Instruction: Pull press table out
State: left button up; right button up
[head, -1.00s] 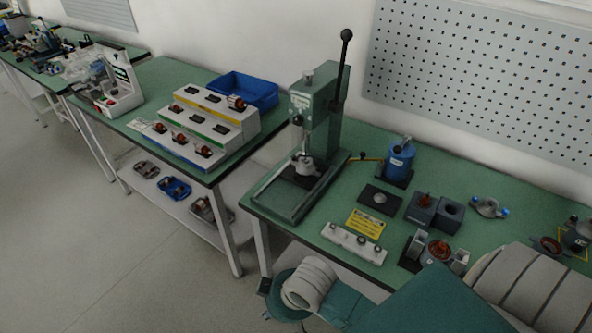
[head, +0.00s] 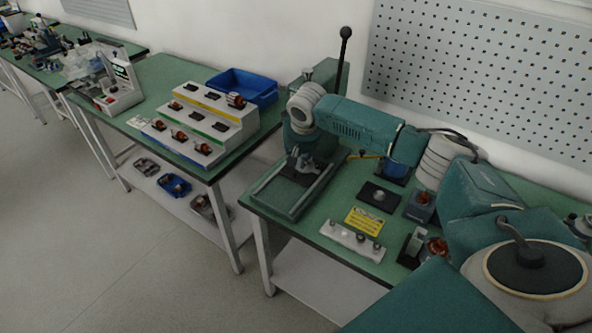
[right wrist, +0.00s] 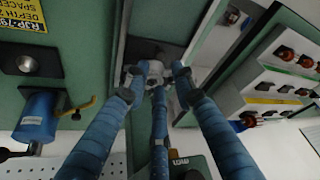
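The press (head: 318,84) is a green column with a black lever on the green bench, partly hidden behind my right arm. Its dark press table (head: 287,174) sits between two rails at the foot of the column, with a small light metal part on it. My right gripper (head: 304,168) hangs down low over this table. In the right wrist view, the blue fingers of my right gripper (right wrist: 157,82) are spread around the light part (right wrist: 150,68) on the dark table, with a gap at the right finger. I cannot tell if they touch it. My left gripper is out of view.
A white spacer strip (head: 352,240), a yellow label (head: 364,221) and a dark plate (head: 380,196) lie right of the press. A blue device (right wrist: 37,117) shows in the right wrist view. The stepped rack (head: 207,125) and blue bin (head: 243,86) stand on the left bench.

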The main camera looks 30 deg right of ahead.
aim_at(295, 171)
jog(key=x, duration=0.5)
jog(key=p+x, duration=0.1)
jog(key=x, duration=0.4)
jog(key=shift+w+d+f, duration=0.15)
jog(key=shift+w+d, duration=0.1)
jog(key=shift+w, duration=0.1)
jog(key=shift+c, duration=0.2)
grip_shut()
